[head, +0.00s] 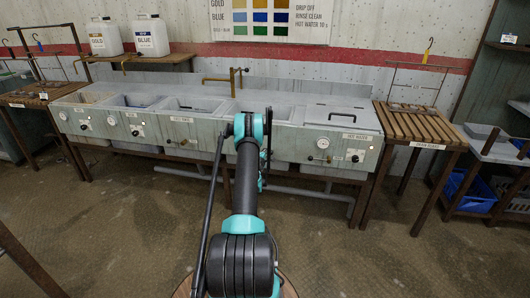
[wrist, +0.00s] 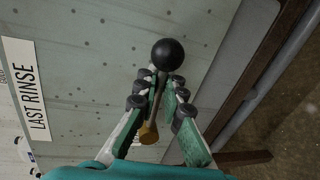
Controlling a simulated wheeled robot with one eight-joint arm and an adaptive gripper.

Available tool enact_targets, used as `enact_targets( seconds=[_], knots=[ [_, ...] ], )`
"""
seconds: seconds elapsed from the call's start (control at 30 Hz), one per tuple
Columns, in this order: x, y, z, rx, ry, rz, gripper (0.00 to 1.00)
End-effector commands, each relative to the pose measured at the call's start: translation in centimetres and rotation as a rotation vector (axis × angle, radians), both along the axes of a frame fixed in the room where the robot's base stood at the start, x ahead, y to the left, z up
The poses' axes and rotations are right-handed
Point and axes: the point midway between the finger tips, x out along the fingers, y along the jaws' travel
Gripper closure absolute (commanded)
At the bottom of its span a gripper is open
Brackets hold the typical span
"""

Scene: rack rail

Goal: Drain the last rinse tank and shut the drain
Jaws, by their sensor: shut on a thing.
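The LAST RINSE label (wrist: 27,90) shows on the grey tank front in the wrist view. A drain lever with a round black knob (wrist: 167,53) and a brass base (wrist: 149,133) stands out from that front. My gripper (wrist: 163,82) is shut on the lever, its fingers on either side of the stem just below the knob. In the head view my arm covers the gripper, the lever and part of the last rinse tank (head: 284,138). I cannot tell the water level in that tank or whether the drain is open.
The hot water tank (head: 340,117) with a closed lid is to the right, then a slatted wooden table (head: 415,125). Other open tanks (head: 190,104) stand to the left below a brass tap (head: 233,80). Pipes run below the tanks. The floor in front is clear.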

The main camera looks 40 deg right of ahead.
Motion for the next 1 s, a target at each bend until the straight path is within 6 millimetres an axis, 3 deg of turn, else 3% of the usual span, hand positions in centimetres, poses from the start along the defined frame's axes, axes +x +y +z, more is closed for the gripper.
enact_targets(
  seconds=[0.73,0.83,1.0],
  knots=[
    [-0.06,0.15,-0.83,0.063,-0.071,-0.001,1.0],
    [-0.06,0.14,-0.82,0.062,-0.07,0.0,0.83],
    [-0.03,0.08,-0.76,0.061,-0.07,0.0,0.81]
  ],
)
